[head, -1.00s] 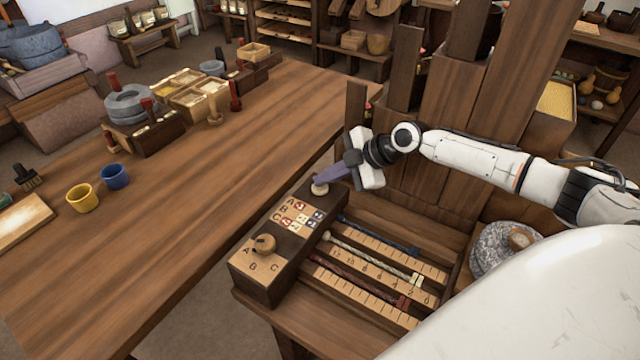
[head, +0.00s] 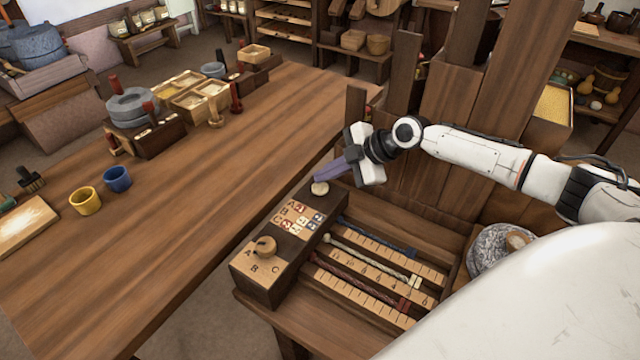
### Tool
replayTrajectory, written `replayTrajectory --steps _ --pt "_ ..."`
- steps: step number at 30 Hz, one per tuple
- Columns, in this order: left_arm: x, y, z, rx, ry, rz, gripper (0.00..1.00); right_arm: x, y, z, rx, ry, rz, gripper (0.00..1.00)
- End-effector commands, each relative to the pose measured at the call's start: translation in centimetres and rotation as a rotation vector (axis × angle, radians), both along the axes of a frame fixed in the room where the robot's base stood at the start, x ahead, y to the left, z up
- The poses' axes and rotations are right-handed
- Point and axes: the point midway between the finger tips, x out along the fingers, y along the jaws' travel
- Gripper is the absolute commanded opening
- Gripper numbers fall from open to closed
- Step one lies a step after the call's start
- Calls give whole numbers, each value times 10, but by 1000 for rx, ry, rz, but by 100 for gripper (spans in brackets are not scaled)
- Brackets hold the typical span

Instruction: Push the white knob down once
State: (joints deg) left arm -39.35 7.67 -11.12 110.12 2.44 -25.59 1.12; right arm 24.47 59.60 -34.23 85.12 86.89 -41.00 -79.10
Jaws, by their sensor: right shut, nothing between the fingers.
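The pale, off-white round knob (head: 320,188) stands on the far end of the dark wooden box's top. My right gripper (head: 318,179) has its purple fingers shut and empty. Their tips are right at the knob's far side in the picture, just above or touching it; I cannot tell which. The knob's top is mostly visible. My left gripper is not in view.
The box (head: 292,251) also carries a letter-and-number panel and a wooden pointer dial (head: 264,246). Blue, white and red cords lie along marked strips beside it. Tall wooden boards (head: 450,105) stand behind my right arm. A stone bowl (head: 492,250) sits at right.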

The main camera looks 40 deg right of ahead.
Motion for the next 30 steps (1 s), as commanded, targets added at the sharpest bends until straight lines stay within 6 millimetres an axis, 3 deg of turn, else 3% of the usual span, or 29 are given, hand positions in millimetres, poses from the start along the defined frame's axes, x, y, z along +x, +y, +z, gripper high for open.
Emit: replayTrajectory --steps 8,22,30 --pt "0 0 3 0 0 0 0 0 0 4 0 -2 1 0" --pt "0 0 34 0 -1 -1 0 0 0 49 0 -2 0 0" --pt "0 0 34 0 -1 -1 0 0 0 50 1 -1 0 0"
